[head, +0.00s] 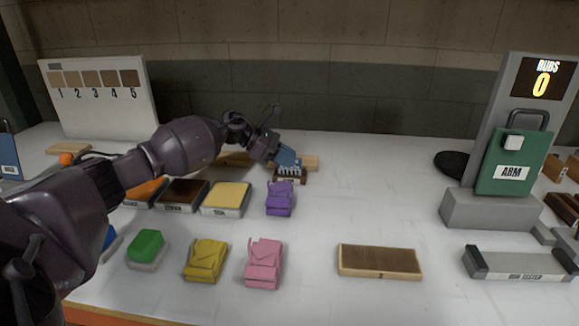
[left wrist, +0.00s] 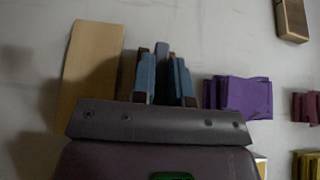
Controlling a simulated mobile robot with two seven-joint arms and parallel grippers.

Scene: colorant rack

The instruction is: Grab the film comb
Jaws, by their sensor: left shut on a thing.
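The film comb (head: 290,168) is a small blue-grey piece with pale teeth, at the back middle of the table in the head view. It is at a dark brown labelled stand (head: 290,180); I cannot tell whether it touches the stand. My left gripper (head: 287,160) reaches it from the upper left and is shut on it. In the left wrist view the comb (left wrist: 162,66) shows as a narrow strip between the two blue fingers of my left gripper (left wrist: 164,78); much of it is hidden. My right gripper is not in view.
A purple folded cloth (head: 280,198) lies just in front of the stand. A wooden board (head: 237,160) lies behind my left arm. Yellow (head: 206,260) and pink (head: 264,263) cloths and a brown pad (head: 380,261) lie nearer.

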